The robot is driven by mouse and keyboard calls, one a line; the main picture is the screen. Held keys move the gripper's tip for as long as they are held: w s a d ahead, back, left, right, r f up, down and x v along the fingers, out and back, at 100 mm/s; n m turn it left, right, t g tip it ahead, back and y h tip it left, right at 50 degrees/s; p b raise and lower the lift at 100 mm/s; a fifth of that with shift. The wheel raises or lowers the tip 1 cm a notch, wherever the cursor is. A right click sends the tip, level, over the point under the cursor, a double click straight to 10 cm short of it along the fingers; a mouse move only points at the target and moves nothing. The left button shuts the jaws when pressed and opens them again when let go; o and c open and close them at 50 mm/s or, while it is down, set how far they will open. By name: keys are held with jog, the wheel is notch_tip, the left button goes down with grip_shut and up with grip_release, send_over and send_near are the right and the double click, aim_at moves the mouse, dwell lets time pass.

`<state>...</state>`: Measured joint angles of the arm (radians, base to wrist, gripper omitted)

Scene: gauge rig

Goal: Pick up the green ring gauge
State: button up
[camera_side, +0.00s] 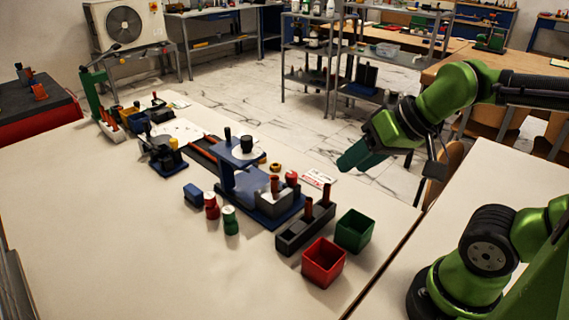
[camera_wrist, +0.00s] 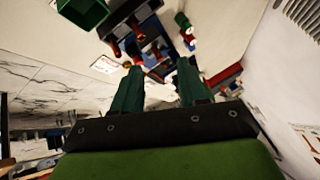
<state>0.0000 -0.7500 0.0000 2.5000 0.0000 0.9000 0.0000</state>
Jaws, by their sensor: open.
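The green ring gauge (camera_side: 230,221) appears to be the short green cylinder with a pale top, standing upright on the pale bench in the side view. A similar red piece (camera_side: 211,206) stands close beside it, up and to the left. In the wrist view a small green piece (camera_wrist: 182,19) shows near the top edge, too small to identify surely. My gripper (camera_side: 352,160) is open and empty, held above the bench's right side, well apart from the green gauge. Its two dark green fingers (camera_wrist: 158,66) are spread in the wrist view.
A blue fixture (camera_side: 229,180) stands right of the gauge. A dark block with upright pegs (camera_side: 290,240), a red bin (camera_side: 323,268) and a green bin (camera_side: 354,230) stand nearer the bench's right edge. A blue block (camera_side: 193,194) is close by. The front left bench is clear.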

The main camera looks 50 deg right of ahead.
jog(key=o, duration=0.3)
